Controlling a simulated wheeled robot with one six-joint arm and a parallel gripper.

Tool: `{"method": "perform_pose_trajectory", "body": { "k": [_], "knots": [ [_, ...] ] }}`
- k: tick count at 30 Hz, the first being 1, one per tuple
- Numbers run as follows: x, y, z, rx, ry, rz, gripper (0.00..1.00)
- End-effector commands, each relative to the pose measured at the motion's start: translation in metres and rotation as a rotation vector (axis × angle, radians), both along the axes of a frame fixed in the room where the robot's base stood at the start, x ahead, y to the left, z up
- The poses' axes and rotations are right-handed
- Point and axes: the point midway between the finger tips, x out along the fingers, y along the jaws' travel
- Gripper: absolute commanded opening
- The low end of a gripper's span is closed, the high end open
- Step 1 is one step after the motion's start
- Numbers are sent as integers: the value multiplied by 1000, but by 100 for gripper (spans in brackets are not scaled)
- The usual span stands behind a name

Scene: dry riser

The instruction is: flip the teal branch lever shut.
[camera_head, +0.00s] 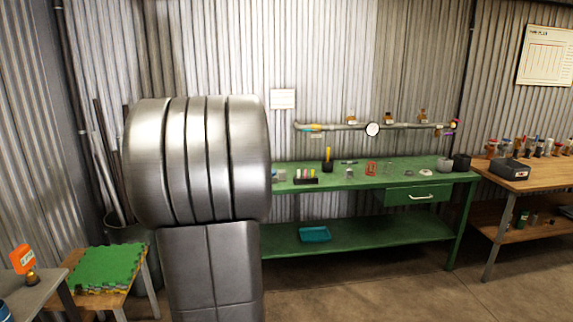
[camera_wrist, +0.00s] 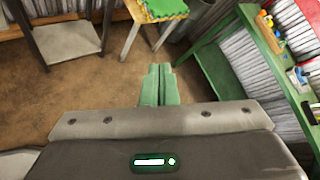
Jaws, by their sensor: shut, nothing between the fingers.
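A grey pipe (camera_head: 345,127) runs along the corrugated wall above the green workbench in the head view. Near its left end is a small teal piece (camera_head: 312,131) beside a yellow one; it looks like the teal lever, but it is too small to tell its angle. My gripper (camera_wrist: 160,69) shows in the wrist view with its two green fingers together and nothing between them. It is over bare floor, apart from the bench and the pipe. The gripper does not show in the head view.
The green workbench (camera_head: 365,233) carries small items and a teal tray (camera_head: 314,234) on its lower shelf. A round gauge (camera_head: 372,129) sits on the pipe. A wooden bench (camera_head: 530,181) stands at right, a green mat (camera_head: 108,266) on a stool at left. Brown floor (camera_wrist: 90,85) is clear.

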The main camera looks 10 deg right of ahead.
Motion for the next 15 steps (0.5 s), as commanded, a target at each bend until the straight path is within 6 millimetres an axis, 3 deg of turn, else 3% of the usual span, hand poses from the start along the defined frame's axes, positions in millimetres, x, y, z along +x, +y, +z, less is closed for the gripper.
{"method": "perform_pose_trajectory", "body": {
  "k": [1,6,10,15],
  "knots": [
    [19,10,-7,115,18,-47,0],
    [74,30,5,454,41,-176,0],
    [99,33,14,612,44,-233,0],
    [112,34,20,690,42,-259,0]
  ]
}}
